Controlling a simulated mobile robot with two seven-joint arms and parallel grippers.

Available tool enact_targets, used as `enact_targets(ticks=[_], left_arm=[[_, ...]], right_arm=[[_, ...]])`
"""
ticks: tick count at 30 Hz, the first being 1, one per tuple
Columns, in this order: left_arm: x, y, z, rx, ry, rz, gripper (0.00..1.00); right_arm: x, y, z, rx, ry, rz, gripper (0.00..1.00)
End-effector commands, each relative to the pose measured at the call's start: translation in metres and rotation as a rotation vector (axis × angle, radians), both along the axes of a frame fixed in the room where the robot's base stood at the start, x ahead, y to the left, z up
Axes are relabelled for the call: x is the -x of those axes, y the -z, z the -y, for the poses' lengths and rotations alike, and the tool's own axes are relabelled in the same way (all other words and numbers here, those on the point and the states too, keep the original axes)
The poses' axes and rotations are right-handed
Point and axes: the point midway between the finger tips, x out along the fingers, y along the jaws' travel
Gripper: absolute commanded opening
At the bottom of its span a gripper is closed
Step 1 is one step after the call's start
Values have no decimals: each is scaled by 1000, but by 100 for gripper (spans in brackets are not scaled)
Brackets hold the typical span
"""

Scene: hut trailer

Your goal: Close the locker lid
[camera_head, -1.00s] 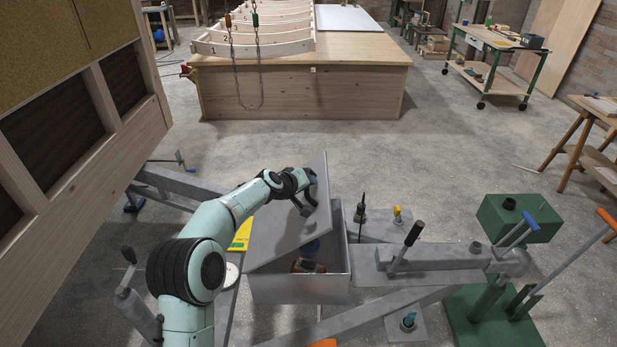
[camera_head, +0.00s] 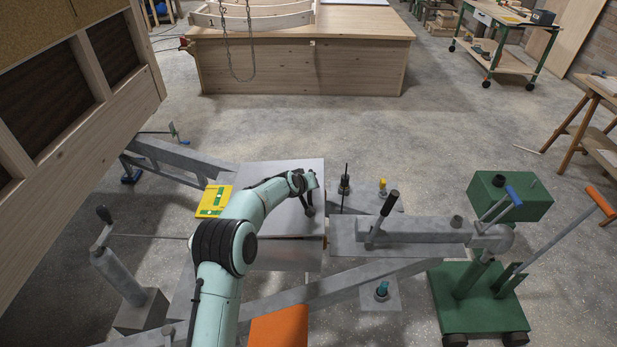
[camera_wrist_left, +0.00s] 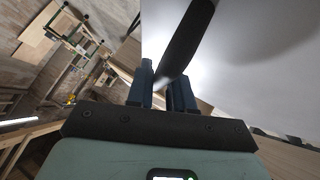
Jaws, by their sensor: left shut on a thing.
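The locker (camera_head: 285,257) is a grey metal box on the trailer frame. Its flat grey lid (camera_head: 278,222) lies over the box top, close to level in the head view; I cannot tell whether it is fully seated. The box's inside is hidden beneath it. My left gripper (camera_head: 308,205) is at the right part of the lid. In the left wrist view, the left gripper's dark fingers (camera_wrist_left: 168,92) are shut on a black handle (camera_wrist_left: 188,38), with the pale lid (camera_wrist_left: 255,70) behind it. My right gripper is in neither view.
A yellow item (camera_head: 213,201) lies left of the lid. The grey drawbar (camera_head: 415,229) with its upright lever (camera_head: 388,204) is close on the right. A green stand (camera_head: 475,300) is farther right. An orange panel (camera_head: 278,328) is in front. Open floor lies behind the trailer.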

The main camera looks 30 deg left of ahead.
Motion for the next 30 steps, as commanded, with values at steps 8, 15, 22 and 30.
enact_targets(ticks=[8,15,22,30], left_arm=[[-4,29,7,3,1,6,0],[-4,37,8,4,3,2,0],[-3,41,10,6,5,-5,0],[-2,43,9,6,4,-9,41]], right_arm=[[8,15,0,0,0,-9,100],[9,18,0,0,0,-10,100],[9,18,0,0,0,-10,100],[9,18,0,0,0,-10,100]])
